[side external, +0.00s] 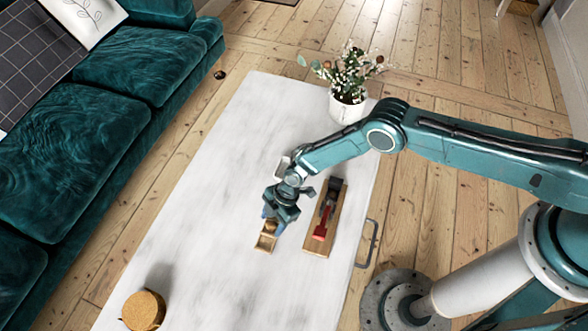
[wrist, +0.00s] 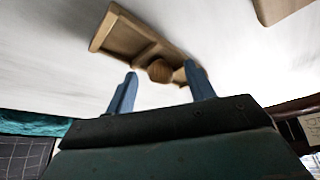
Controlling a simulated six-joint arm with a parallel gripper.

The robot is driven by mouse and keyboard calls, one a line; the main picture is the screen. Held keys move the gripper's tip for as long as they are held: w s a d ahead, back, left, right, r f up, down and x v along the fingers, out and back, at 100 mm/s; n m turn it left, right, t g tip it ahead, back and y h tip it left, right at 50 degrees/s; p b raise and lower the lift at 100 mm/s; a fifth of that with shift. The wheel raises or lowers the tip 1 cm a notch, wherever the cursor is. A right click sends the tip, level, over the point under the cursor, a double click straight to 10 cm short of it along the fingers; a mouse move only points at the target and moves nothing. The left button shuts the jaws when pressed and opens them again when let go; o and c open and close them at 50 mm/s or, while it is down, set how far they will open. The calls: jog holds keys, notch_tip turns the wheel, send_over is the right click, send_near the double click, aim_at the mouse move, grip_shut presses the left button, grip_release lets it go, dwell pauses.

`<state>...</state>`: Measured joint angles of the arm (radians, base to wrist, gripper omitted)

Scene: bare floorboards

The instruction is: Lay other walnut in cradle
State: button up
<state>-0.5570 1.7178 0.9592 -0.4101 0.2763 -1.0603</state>
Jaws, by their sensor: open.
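A walnut (wrist: 160,71) sits in one compartment of a small wooden two-compartment tray (wrist: 103,28); the other compartment looks empty. The walnut (side external: 271,227) and tray (side external: 264,249) also show in the side view, partly hidden under my gripper. My gripper (side external: 270,216) is open, pointing down over the walnut's end of the tray. In the wrist view its blue fingers (wrist: 162,68) stand apart with the walnut between them; contact cannot be told. A dark device with a red part (side external: 320,232) is mounted on a wooden board (side external: 313,248) to the right. No separate cradle is clearly distinguishable.
A white pot with a flowering plant (side external: 346,108) stands at the table's back right. A round cork item (side external: 143,311) lies at the front left. The white tabletop (side external: 200,200) left of my gripper is clear. A teal sofa (side external: 130,65) is beyond the left edge.

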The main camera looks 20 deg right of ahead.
aim_at(274, 223)
jog(key=shift+s+d+f, duration=0.15)
jog(key=shift+s+f, duration=0.25)
jog(key=shift+f, duration=0.05)
jog(key=shift+s, duration=0.15)
jog(key=c, duration=1)
jog(key=shift+c, duration=0.2)
jog(key=shift+r, duration=0.8)
notch_tip(274, 223, up, 19)
jog(key=shift+w+f, duration=0.15)
jog(key=shift+w, duration=0.2)
